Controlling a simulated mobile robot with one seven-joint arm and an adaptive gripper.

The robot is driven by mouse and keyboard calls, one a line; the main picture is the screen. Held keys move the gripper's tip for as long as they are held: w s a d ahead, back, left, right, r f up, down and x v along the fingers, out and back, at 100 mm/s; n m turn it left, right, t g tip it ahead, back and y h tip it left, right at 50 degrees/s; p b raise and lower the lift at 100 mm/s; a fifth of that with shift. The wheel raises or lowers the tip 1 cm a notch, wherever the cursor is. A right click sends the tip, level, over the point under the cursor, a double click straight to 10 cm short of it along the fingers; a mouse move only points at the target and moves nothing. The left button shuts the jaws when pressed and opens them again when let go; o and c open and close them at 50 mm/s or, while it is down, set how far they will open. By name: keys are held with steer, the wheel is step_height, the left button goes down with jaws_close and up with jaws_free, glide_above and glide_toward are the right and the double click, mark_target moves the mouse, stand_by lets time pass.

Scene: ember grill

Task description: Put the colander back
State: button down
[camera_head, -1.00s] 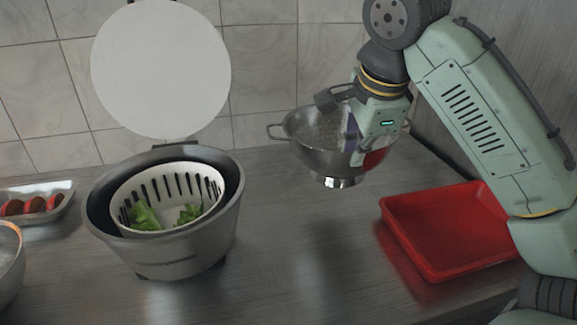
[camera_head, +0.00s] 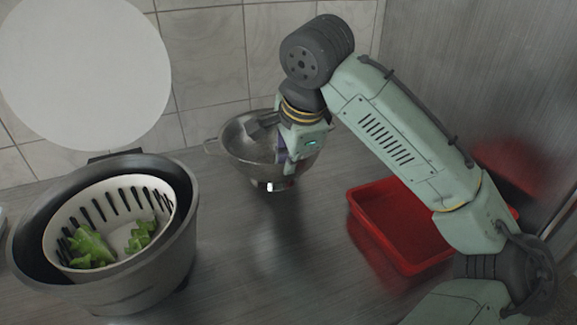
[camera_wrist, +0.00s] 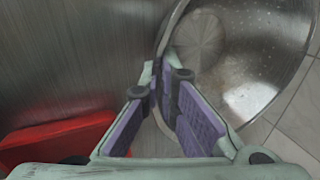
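The colander (camera_head: 238,150) is a shiny metal bowl with small holes, side handles and a round foot. In the head view it is in front of the tiled wall, roughly upright, and looks held above the counter. My gripper (camera_head: 286,160) is at its right side, pointing down. In the wrist view my gripper (camera_wrist: 161,88) has its purple pads on either side of the rim of the colander (camera_wrist: 250,60), closed on it. The arm hides part of the colander's right side.
A red tray (camera_head: 375,228) lies on the counter to the right. A dark pot (camera_head: 150,270) at left holds a white slotted basket (camera_head: 125,195) with green leaves; its round white lid (camera_head: 85,70) stands raised behind. The counter (camera_head: 265,255) between pot and tray is clear.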

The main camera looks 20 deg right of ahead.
steer(key=shift+f, duration=1)
steer(key=c, duration=2.3)
jaws_free()
steer(key=o, duration=0.5)
steer(key=b+v, duration=0.2)
steer(key=v, duration=1)
